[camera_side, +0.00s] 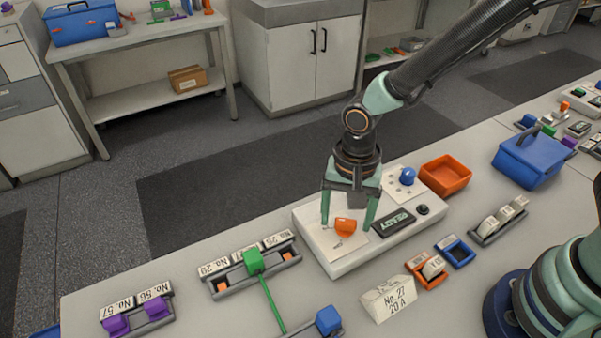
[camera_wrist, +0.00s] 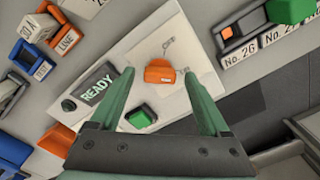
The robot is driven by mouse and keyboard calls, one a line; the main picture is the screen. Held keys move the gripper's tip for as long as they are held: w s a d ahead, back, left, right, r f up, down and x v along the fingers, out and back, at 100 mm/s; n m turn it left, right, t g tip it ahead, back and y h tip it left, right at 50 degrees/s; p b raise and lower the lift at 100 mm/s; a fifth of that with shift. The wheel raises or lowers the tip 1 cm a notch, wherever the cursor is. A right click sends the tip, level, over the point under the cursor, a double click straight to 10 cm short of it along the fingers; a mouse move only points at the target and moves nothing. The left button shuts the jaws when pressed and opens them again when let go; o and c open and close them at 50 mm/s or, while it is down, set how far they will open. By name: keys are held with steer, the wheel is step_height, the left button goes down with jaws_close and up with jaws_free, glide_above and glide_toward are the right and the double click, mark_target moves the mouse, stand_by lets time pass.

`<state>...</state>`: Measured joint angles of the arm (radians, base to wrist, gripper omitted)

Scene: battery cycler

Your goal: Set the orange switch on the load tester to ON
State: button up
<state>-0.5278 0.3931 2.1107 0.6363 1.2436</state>
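The load tester is a long white box (camera_side: 345,268) on the bench, with a dark display reading READY (camera_side: 393,223). Its orange switch (camera_side: 345,227) sits on a pale labelled plate; it also shows in the wrist view (camera_wrist: 160,72). One label on the plate looks like OFF, but the print is small, and I cannot tell the switch's setting. My gripper (camera_side: 347,226) is open and pointed down over the plate. In the wrist view (camera_wrist: 159,72) the switch lies between the two fingertips, with a gap on each side.
A small black knob (camera_side: 422,209) sits by the display.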

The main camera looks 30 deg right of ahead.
mark_target(346, 220)
steer(key=shift+r, duration=0.1)
step_height(346, 220, up, 12)
stand_by(0.5)
steer(key=s+d+r+n+t, duration=0.1)
steer(key=d+r+n, duration=0.3)
steer(key=d, duration=0.5)
steer(key=s+d+r+n+t, duration=0.1)
steer(key=d+r+n+t, duration=0.2)
steer(key=d, duration=0.6)
steer(key=shift+s+r+n+t, duration=0.35)
steer(key=shift+n+t, duration=0.25)
steer(key=shift+t, duration=0.2)
